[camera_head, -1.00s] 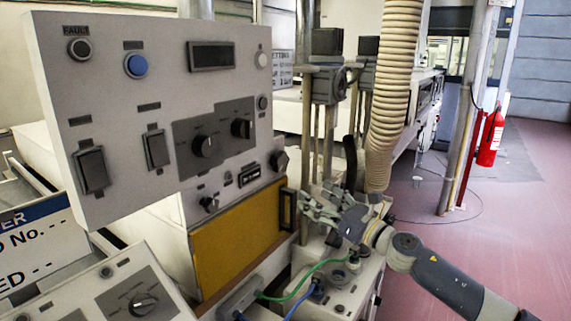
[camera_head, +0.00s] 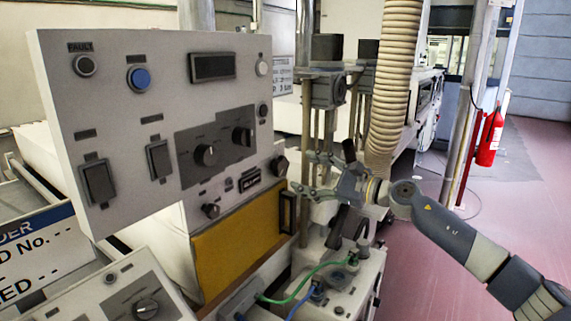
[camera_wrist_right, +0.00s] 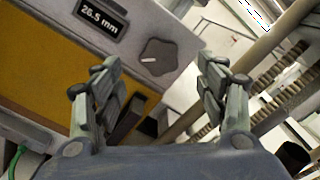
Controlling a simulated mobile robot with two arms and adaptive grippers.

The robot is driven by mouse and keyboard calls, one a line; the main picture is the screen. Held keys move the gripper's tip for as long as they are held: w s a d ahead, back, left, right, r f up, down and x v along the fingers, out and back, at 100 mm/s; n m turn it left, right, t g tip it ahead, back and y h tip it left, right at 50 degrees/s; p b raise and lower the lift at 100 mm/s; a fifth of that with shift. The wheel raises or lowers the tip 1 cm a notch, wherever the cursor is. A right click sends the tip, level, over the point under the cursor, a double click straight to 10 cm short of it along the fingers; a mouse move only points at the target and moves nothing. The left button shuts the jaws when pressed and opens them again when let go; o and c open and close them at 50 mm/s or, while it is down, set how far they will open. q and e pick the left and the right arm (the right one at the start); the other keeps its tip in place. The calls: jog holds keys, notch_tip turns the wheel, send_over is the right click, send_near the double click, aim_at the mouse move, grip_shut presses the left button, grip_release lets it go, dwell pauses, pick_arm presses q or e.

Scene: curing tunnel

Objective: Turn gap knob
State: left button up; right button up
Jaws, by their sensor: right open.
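The gap knob is a dark lobed knob with a white pointer line, at the right end of the lower panel strip (camera_head: 279,165). In the right wrist view the knob (camera_wrist_right: 158,57) sits between the two finger tips in the picture, beside a small display (camera_wrist_right: 103,15) reading 26.5 mm. My right gripper (camera_head: 303,172) is open and empty, just right of the knob. In the wrist view its fingers (camera_wrist_right: 158,66) are spread apart, with the knob beyond them; I see no contact. My left gripper is not in view.
Below the knob is a yellow panel (camera_head: 235,245) with a dark handle (camera_head: 287,212). Several other knobs and buttons are on the grey control panel (camera_head: 110,130). Posts and a ribbed hose (camera_head: 390,90) stand behind my right gripper. Green and blue cables run below it.

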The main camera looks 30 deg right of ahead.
aim_at(283, 167)
jog(key=p+x, duration=0.2)
jog(key=x, duration=0.1)
jog(key=p+x, duration=0.1)
jog(key=x, duration=0.1)
jog(key=shift+w+a+r, duration=0.1)
jog(key=shift+w+r, duration=0.1)
jog(key=shift+r, duration=0.05)
jog(key=shift+w+a+f+p, duration=0.1)
jog(key=shift+w+a+p, duration=0.15)
jog(key=shift+w, duration=0.15)
jog(key=shift+w+a+f+p, duration=0.15)
jog(key=shift+w+p, duration=0.05)
jog(key=shift+w, duration=0.25)
jog(key=c, duration=1.1)
